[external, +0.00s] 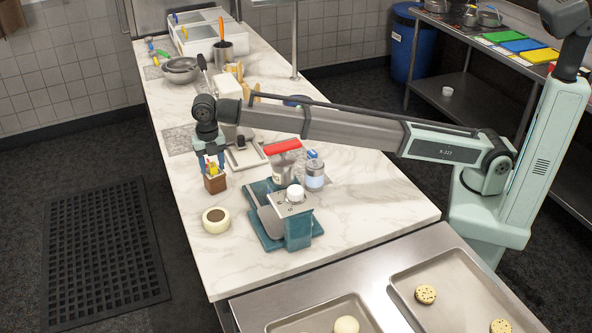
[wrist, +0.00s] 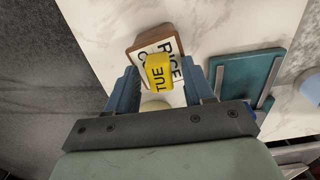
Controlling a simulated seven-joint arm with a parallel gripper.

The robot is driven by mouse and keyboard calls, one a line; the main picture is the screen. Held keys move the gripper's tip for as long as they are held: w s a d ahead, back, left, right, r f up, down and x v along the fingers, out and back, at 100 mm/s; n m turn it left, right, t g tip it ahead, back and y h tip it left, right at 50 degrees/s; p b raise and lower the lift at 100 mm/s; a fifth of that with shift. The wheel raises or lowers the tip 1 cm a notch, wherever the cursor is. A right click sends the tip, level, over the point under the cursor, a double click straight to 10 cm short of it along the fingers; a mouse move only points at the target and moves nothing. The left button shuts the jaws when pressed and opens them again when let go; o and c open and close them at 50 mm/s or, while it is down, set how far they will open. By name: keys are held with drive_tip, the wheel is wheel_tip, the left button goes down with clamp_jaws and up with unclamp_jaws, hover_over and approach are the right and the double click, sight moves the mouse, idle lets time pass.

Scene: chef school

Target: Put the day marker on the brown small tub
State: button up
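The brown small tub (external: 215,184) stands on the marble counter below my gripper (external: 213,164). In the wrist view the tub (wrist: 137,46) has a white label reading RICE, partly covered. The yellow day marker (wrist: 158,71), printed TUE, overlaps the tub's near edge and label between my blue fingertips (wrist: 160,74). A gap shows between the marker and each finger, so my gripper looks open around it. In the external view the marker (external: 213,168) shows as a yellow patch at the tub's top. Its exact contact with the tub is hard to see.
A round cream container (external: 216,220) stands just in front of the tub. A teal slicer-like device (external: 285,222) and a blue-labelled jar (external: 314,172) stand to the right. The counter's left edge is close to the tub. Bare marble (external: 375,205) lies further right.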

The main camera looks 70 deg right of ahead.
sight(212, 165)
drive_tip(key=shift+r, duration=0.1)
wheel_tip(212, 165, up, 12)
idle(0.7)
